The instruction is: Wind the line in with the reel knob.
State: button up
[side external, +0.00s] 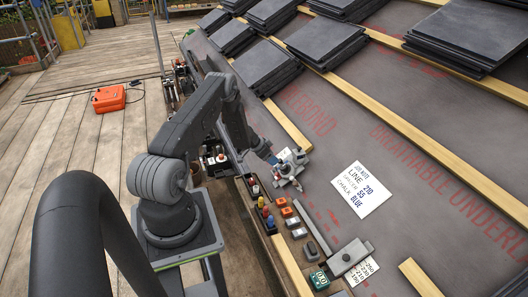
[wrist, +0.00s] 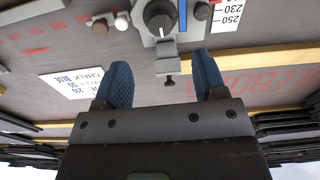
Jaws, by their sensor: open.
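The dark round knob (wrist: 160,17) sits on a light grey housing (wrist: 147,37) at the top middle of the wrist view. In the side view, the pale grey mechanism (side external: 291,166) stands on the roof at the end of a timber batten. In the side view my gripper (side external: 271,159) is close against the mechanism's left side; contact cannot be told. In the wrist view the knob lies beyond the fingertips. No line can be made out.
A white job note (side external: 361,190) lies to the right on the underlay. Orange and grey blocks (side external: 292,222) line the eave. A grey lever box (side external: 350,257) stands near the front. Slate stacks (side external: 320,40) lie upslope. The underlay around the note is clear.

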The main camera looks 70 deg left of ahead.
jog(key=shift+v, duration=2.25)
jog(key=w+d+r+m+h, duration=0.1)
jog(key=w+d+r, duration=0.3)
jog(key=r, duration=0.3)
jog(key=w+d+r+h, duration=0.1)
jog(key=w+d+r, duration=0.35)
jog(key=r, duration=0.35)
jog(key=d+r+m+h, duration=0.1)
jog(key=d+r+h, duration=0.1)
jog(key=d+r, duration=1.4)
jog(key=s+d+r+g+y, duration=0.1)
jog(key=s+d+r, duration=0.35)
jog(key=d, duration=0.35)
jog(key=s+d+r+g, duration=0.1)
jog(key=s+d+r, duration=0.2)
jog(key=s+d, duration=0.3)
jog(key=s+d+y, duration=0.1)
jog(key=s+d, duration=0.2)
jog(key=s, duration=0.4)
jog(key=s+d+r+n+y, duration=0.1)
jog(key=s+d+y, duration=0.1)
jog(key=s, duration=0.6)
jog(key=shift+d+n, duration=0.3)
jog(key=shift+d, duration=0.55)
